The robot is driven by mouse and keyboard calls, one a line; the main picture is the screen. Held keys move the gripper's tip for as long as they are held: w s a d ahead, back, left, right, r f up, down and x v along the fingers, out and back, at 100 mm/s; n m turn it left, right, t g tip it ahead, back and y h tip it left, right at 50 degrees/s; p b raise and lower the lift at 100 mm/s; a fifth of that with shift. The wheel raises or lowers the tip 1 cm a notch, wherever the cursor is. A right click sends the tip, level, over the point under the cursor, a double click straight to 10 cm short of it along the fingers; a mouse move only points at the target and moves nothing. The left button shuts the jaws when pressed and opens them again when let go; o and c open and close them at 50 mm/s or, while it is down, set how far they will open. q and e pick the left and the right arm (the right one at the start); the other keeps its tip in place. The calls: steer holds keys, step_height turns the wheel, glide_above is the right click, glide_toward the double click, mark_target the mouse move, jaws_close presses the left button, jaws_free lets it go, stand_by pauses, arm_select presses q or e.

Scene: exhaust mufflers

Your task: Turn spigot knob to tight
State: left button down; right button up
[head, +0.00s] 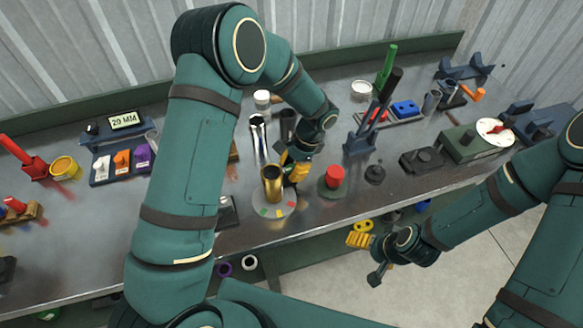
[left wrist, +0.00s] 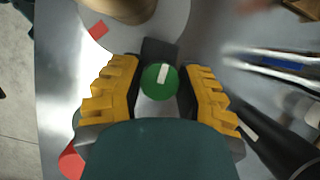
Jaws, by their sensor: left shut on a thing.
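The spigot knob (left wrist: 160,82) is a round green cap with a white bar, in the middle of the left wrist view. The bar stands nearly upright there, slightly tilted. A dark block (left wrist: 158,50) sits behind it, beside the brass cylinder. In the head view the brass cylinder (head: 272,185) stands on a grey disc (head: 288,209) with coloured marks. My left gripper (head: 299,168) is at the cylinder's right side, shut on the knob; its yellow fingers flank it. The knob is hidden in the head view. My right gripper (head: 371,257) is open and empty before the bench.
A red knob (head: 335,177) on a green base stands just right of my left gripper. Shiny tubes (head: 258,138) stand behind it. A black-handled tool (head: 383,95) leans upright in a stand farther right. The bench front edge is close to the disc.

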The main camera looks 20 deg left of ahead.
arm_select(q)
steer(key=shift+s+f, duration=0.1)
steer(key=shift+s, duration=0.05)
steer(key=c, duration=0.8)
jaws_free()
steer(key=shift+c, duration=0.2)
steer(key=v, duration=1.2)
